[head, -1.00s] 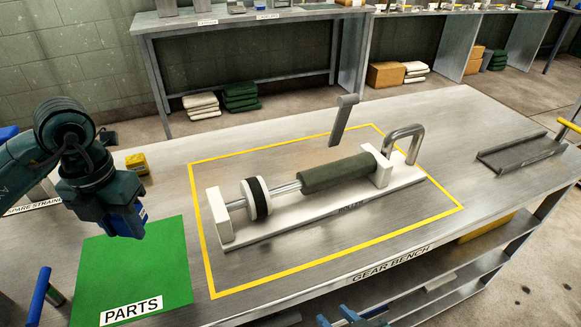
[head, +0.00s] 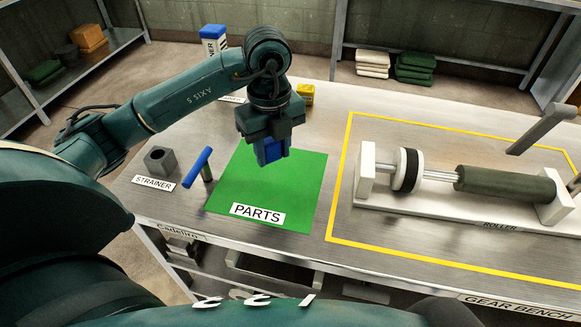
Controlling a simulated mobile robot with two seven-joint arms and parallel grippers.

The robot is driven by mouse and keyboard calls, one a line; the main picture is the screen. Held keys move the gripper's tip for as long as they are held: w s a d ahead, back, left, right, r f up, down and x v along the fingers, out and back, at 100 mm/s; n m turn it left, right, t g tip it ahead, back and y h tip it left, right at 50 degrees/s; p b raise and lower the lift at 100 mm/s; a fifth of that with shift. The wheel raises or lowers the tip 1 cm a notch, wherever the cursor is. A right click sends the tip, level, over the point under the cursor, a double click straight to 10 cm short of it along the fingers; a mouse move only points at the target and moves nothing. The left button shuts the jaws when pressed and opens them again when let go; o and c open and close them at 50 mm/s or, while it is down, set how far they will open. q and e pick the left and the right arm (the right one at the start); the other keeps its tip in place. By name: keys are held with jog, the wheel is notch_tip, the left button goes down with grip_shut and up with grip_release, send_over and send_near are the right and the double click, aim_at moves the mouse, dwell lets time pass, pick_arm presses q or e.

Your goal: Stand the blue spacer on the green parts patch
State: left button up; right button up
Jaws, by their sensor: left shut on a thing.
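My left gripper (head: 268,140) points down and is shut on a blue block-like piece, the blue spacer (head: 272,153). Most of the spacer's upper part is hidden between the fingers. The green parts patch (head: 265,188) lies flat on the bench with a white PARTS label (head: 257,215) at its front edge. The gripper and spacer are over the back left part of the patch. I cannot tell for sure whether the spacer's lower end touches it. The rest of the patch is bare. My right gripper is not in view.
A blue-handled tool (head: 197,168) stands just left of the patch, with a grey block (head: 160,160) farther left. A yellow box (head: 306,94) and a blue-and-white container (head: 213,40) stand behind. The roller assembly (head: 460,190) lies inside the yellow outline at right.

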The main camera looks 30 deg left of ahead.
aim_at(272, 143)
pick_arm(q)
notch_tip(272, 143, down, 8)
jog(key=shift+r, duration=0.25)
jog(key=shift+f, duration=0.15)
jog(key=o, duration=1)
notch_tip(272, 143, up, 12)
jog(key=shift+r, duration=0.2)
dwell(0.4)
